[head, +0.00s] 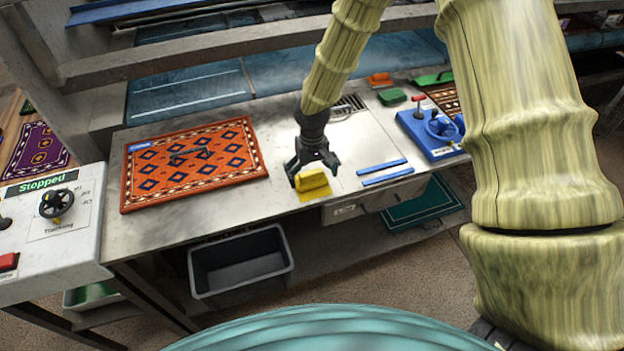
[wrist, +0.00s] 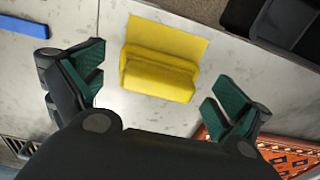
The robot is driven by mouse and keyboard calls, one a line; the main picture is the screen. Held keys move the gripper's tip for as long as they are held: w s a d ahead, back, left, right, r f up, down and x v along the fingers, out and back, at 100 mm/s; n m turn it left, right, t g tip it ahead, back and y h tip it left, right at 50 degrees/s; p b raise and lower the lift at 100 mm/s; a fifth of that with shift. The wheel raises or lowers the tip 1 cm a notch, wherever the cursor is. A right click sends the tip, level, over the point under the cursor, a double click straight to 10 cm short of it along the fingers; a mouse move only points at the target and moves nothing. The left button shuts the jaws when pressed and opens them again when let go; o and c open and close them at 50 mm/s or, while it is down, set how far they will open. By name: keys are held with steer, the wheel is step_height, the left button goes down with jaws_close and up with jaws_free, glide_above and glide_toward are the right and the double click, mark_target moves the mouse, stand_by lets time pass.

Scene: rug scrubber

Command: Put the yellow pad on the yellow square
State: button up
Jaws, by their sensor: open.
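The yellow pad (head: 312,180) sits at the table's front edge, on the yellow square (head: 314,194). In the wrist view the pad (wrist: 160,72) covers part of the square (wrist: 165,36), and a flat strip of the square shows along one side of it. Whether the pad overhangs the square on the other side is hard to tell. My gripper (head: 314,171) is just above and behind the pad. In the wrist view its green-tipped fingers (wrist: 152,90) are spread wide, one on each side of the pad, with clear gaps and no contact visible.
An orange patterned rug (head: 190,163) lies to the left on the table. Two blue strips (head: 385,172) lie right of the pad. A blue control panel (head: 432,133) and a green block (head: 392,96) are further right. A grey bin (head: 240,262) stands below the front edge.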

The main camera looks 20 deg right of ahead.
mark_target(312, 173)
steer(key=shift+r+b, duration=1.5)
steer(key=shift+r, duration=3.45)
